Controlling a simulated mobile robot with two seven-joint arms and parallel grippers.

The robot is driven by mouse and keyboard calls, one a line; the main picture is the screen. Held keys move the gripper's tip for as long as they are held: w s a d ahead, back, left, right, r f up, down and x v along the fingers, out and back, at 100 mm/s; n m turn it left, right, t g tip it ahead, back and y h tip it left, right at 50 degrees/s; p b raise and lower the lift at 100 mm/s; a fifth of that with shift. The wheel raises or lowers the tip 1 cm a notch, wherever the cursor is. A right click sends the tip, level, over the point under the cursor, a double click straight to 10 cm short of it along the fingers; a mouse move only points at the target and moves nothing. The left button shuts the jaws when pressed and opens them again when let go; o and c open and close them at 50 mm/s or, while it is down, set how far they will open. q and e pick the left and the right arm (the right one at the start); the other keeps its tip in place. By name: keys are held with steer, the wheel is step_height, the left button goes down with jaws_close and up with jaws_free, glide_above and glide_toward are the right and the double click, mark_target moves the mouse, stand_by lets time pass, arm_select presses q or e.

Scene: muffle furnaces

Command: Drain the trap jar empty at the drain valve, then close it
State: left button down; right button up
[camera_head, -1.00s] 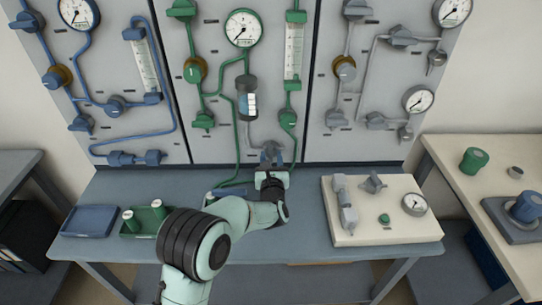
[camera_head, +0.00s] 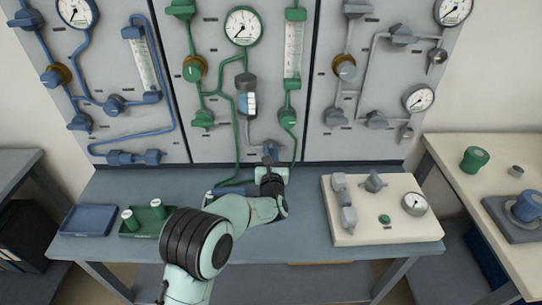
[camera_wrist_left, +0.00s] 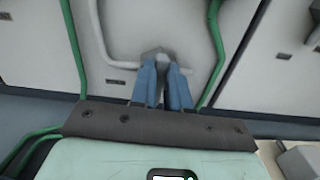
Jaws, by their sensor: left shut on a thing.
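The trap jar (camera_head: 247,104) hangs upright on the middle panel, with a dark grey cap and a blue and white front; its liquid level is too small to read. A grey pipe runs down from it to the drain valve (camera_wrist_left: 154,54), a small grey fitting low on the panel. My left gripper (camera_head: 270,154) is at this valve, and it also shows in the left wrist view (camera_wrist_left: 163,75). Its two blue fingers are shut on the valve's grey handle, most of which they hide. My right gripper is not in view.
The bench (camera_head: 300,195) runs below the panels. A blue tray (camera_head: 88,221) and a green tray (camera_head: 133,234) with small white and green pieces lie at left. A cream board (camera_head: 385,238) with grey fittings lies at right. Green tubes (camera_wrist_left: 217,50) flank my gripper.

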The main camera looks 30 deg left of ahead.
arm_select(q)
steer(key=shift+w+d+f+m+b, duration=0.25)
steer(key=shift+m+b, duration=0.6)
steer(key=shift+m, duration=2)
steer(key=shift+d+f+m+b, duration=0.25)
steer(key=shift+m+b, duration=0.6)
steer(key=shift+m, duration=2.05)
steer(key=shift+w+d+f+m+b, duration=0.3)
steer(key=shift+m+b, duration=0.55)
steer(key=shift+m, duration=2)
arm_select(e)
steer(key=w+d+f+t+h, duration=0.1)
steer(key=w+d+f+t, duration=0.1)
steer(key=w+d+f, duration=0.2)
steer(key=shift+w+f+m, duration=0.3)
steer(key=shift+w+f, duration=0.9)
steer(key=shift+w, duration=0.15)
arm_select(q)
steer(key=shift+s+a+f+m, duration=0.1)
steer(key=shift+s+m, duration=0.05)
steer(key=shift+m, duration=0.15)
steer(key=c, duration=1.1)
jaws_free()
